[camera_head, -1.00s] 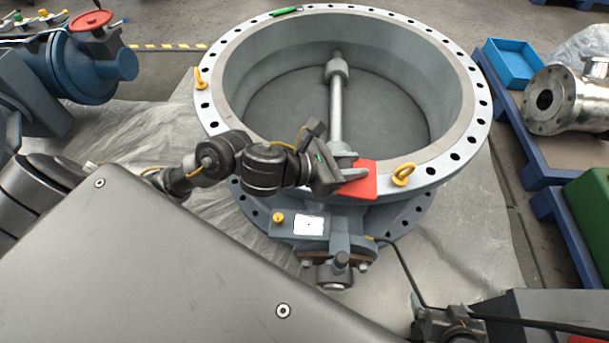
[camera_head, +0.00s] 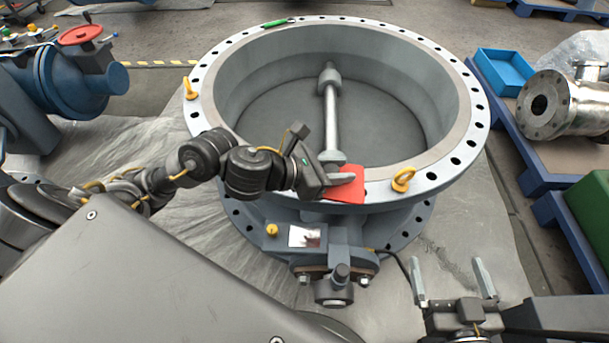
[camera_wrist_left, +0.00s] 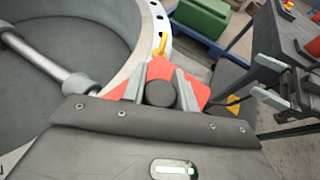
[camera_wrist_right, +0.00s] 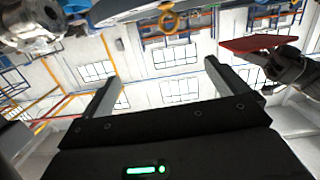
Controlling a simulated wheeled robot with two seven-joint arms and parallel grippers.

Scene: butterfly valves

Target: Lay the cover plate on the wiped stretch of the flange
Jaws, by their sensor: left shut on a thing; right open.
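The red cover plate (camera_head: 346,185) is at the near rim of the big valve's flange (camera_head: 452,165), left of a yellow eyebolt. My left gripper (camera_head: 337,172) is shut on it. In the left wrist view the plate (camera_wrist_left: 160,69) shows behind the fingers, with a round dark knob between them. The plate (camera_wrist_right: 255,43) also shows edge-on in the right wrist view. I cannot tell whether it touches the flange. The flange under it is hidden, and I cannot make out the wiped stretch. My right gripper (camera_head: 453,272) is open and empty, at lower right in front of the valve.
Yellow eyebolts (camera_head: 403,179) stand on the flange rim. A green marker-like thing (camera_head: 277,23) lies on the far rim. The valve's bore and shaft (camera_head: 331,110) are behind the plate. A steel fitting (camera_head: 548,105) and a blue bin (camera_head: 506,70) are at right.

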